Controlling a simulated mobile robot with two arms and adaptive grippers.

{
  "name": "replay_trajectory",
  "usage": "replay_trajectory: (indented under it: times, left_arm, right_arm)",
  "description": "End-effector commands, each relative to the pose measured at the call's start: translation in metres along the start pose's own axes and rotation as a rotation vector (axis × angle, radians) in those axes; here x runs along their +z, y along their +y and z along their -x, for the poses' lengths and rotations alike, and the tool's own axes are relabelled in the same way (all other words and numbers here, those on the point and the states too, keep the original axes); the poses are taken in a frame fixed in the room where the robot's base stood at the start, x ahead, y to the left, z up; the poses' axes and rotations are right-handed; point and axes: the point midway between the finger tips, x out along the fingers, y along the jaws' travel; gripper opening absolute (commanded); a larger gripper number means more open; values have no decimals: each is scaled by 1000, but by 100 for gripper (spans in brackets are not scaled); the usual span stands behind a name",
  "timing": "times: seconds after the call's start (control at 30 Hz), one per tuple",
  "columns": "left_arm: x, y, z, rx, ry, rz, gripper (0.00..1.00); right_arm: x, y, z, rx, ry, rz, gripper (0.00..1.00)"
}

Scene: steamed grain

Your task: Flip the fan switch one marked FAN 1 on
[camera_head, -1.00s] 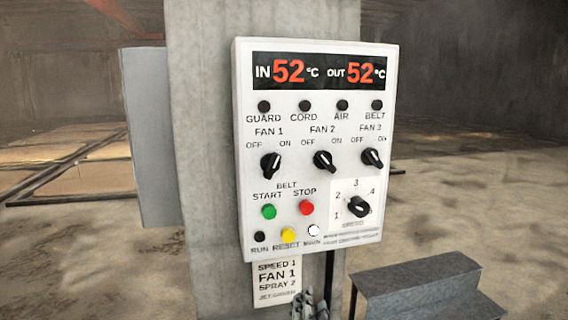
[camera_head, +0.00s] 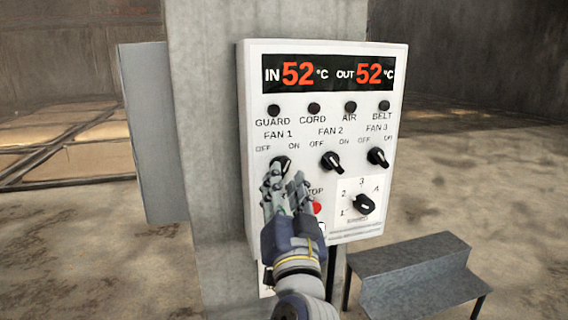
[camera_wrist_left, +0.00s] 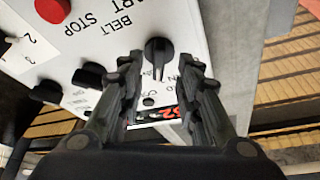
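The FAN 1 switch (camera_head: 281,165) is a black rotary knob at the left of the switch row on the white control panel (camera_head: 398,150). My left gripper (camera_head: 286,182) is in front of the panel, just below and partly over this knob. In the left wrist view the picture is turned upside down, and the black knob (camera_wrist_left: 158,52) shows between and just beyond the spread fingertips of the left gripper (camera_wrist_left: 160,66). The fingers are open, with gaps at both sides of the knob. The exact pointer setting is hard to tell. My right gripper is not in view.
The FAN 2 knob (camera_head: 332,162), FAN 3 knob (camera_head: 378,157) and speed dial (camera_head: 364,204) are to the right. The red stop button (camera_head: 317,208) is close beside my gripper. A grey step (camera_head: 420,275) stands at lower right. A concrete pillar (camera_head: 205,120) is behind the panel.

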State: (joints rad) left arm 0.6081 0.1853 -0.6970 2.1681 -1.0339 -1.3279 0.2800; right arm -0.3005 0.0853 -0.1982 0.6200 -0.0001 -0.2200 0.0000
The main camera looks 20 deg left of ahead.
Motion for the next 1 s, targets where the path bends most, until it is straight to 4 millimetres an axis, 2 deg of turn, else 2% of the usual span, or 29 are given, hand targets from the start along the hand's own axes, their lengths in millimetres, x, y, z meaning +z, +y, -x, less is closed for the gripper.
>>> replay_trajectory:
  times: [0.03, 0.2, 0.53, 0.67, 1.0]
  left_arm:
    - [-3, -2, -9, -2, 0, -4, 32]
    - [-1, 0, -23, 0, 1, -2, 32]
    - [0, 1, -25, 1, 0, 0, 32]
    - [1, 1, -25, 2, 0, 0, 2]
    - [0, 0, -25, 20, -4, -39, 0]
  right_arm:
    - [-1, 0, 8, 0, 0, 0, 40]
    - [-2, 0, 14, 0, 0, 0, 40]
    - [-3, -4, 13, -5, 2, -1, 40]
    - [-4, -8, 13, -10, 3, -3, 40]
    - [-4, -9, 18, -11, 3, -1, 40]
